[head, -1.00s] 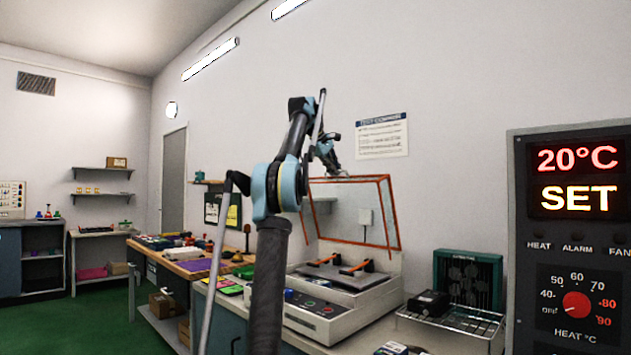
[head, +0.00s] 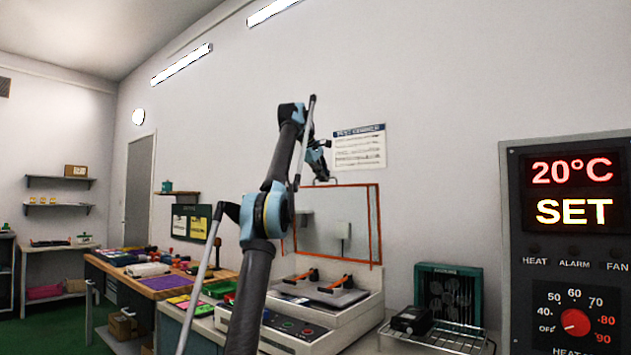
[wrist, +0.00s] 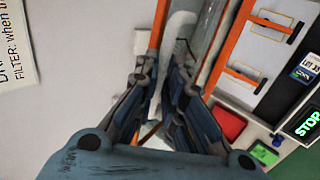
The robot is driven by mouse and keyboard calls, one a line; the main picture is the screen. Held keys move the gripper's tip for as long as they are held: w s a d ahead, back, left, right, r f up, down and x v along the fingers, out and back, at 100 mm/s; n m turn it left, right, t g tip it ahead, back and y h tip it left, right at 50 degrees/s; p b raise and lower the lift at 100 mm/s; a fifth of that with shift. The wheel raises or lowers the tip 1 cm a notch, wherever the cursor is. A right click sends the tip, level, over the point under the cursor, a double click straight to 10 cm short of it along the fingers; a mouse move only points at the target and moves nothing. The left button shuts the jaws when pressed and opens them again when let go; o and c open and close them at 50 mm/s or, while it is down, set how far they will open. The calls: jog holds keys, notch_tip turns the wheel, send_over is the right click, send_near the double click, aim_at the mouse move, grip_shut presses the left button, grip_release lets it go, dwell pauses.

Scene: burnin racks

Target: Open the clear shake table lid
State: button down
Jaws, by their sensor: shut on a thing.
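The clear lid (head: 318,222) with its orange frame stands raised, roughly upright, at the back of the shake table (head: 345,322). My gripper (head: 319,172) is at the lid's top edge, by its handle (head: 322,182). In the wrist view my gripper (wrist: 172,75) has its dark fingers close together around a pale curved piece (wrist: 180,28), which looks like the handle; the fingers hide most of the grip. The orange frame (wrist: 232,45) runs alongside the fingers there. The open table bed shows two orange-handled clamps (head: 335,285).
A poster (head: 359,148) hangs on the wall behind my gripper. A dark green fan unit (head: 448,292) and wire rack (head: 440,337) stand right of the table. A control panel (head: 566,250) fills the right edge. A workbench (head: 165,282) with several items is at left.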

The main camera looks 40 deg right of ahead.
jog(key=shift+d+r, duration=0.1)
jog(key=shift+d, duration=0.15)
jog(key=shift+w, duration=0.1)
dwell(0.3)
jog(key=c, duration=1.7)
grip_release()
jog(key=shift+a, duration=0.15)
